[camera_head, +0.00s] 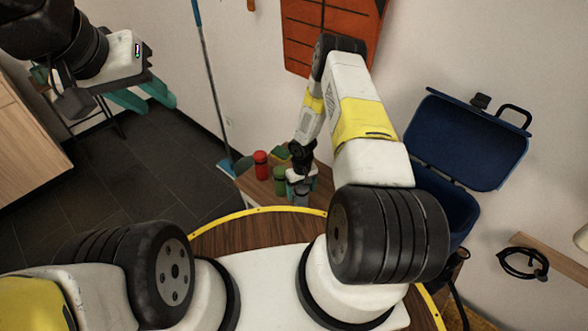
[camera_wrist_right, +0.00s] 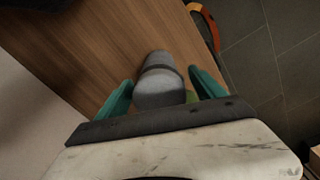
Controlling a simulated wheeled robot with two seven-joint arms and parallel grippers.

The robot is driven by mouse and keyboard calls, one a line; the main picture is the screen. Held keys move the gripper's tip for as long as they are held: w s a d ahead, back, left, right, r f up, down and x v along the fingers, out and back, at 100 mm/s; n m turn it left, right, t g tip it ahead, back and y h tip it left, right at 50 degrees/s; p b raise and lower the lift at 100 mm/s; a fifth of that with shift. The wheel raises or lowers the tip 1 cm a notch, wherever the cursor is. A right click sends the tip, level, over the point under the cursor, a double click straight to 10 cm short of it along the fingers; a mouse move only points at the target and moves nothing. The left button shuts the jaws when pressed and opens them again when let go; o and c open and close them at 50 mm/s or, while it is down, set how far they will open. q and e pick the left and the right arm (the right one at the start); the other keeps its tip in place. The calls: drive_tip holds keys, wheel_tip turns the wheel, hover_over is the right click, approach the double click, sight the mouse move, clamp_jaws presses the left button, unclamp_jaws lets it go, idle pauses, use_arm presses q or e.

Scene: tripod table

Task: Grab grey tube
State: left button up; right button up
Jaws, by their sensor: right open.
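The grey tube (camera_wrist_right: 158,88) is a short cylinder with a darker band, on the wooden surface in the right wrist view. My right gripper (camera_wrist_right: 161,79) is open, with one teal finger on each side of the tube. Small gaps seem to show beside it; contact cannot be told. In the head view the grey tube (camera_head: 301,199) is partly hidden below my right gripper (camera_head: 301,184). My left gripper (camera_head: 158,106) is raised at the upper left, its two teal fingers apart and nothing between them.
A red tube (camera_head: 261,164) and a green tube (camera_head: 280,181) stand close by, left of the grey tube on the wooden table (camera_head: 257,190). An open blue case (camera_head: 468,140) is at the right.

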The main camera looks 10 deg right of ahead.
drive_tip(key=c, duration=1.7)
clamp_jaws()
drive_tip(key=shift+r, duration=0.1)
